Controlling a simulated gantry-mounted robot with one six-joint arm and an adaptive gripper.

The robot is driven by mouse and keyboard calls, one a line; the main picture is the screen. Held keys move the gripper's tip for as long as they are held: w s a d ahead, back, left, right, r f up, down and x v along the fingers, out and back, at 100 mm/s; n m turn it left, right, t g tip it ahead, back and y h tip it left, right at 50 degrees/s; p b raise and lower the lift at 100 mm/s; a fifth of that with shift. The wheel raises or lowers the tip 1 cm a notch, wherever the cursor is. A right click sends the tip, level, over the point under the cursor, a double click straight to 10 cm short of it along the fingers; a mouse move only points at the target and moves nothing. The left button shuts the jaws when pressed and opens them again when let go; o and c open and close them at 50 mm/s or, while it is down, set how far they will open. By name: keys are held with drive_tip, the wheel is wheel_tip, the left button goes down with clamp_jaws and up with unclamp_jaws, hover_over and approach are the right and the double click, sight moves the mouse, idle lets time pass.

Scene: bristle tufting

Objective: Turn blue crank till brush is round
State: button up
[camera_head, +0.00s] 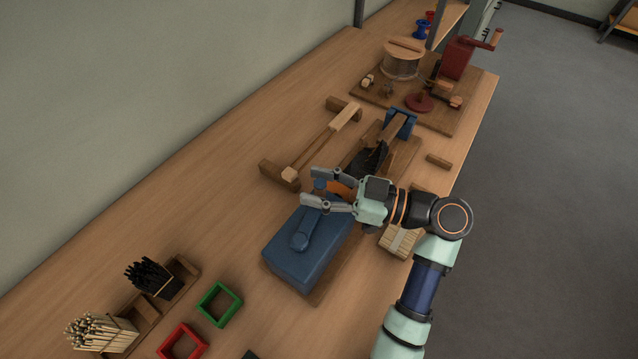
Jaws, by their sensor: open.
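A blue box (290,262) stands on a wooden base in the middle of the bench. The blue crank (300,238) lies along its top, its arm pointing up and right toward my gripper. My gripper (312,187) is open at the far edge of the box, its two fingers apart. A small blue piece (320,184) and an orange-brown piece (341,189) show between the fingers; I cannot tell whether the fingers touch them. The brush's dark bristles (366,160) show just behind my gripper, below a blue holder (403,121). My wrist partly hides that area, and the bristle outline is unclear.
A wooden bar on two blocks (320,143) lies behind. A red crank machine (458,56) and a clear drum (402,64) stand farther back. Front left are black bristles (150,277), pale sticks (100,330), and green (219,289) and red frames (182,342). The left bench is clear.

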drive_tip(key=v, duration=1.2)
drive_tip(key=shift+c, duration=0.3)
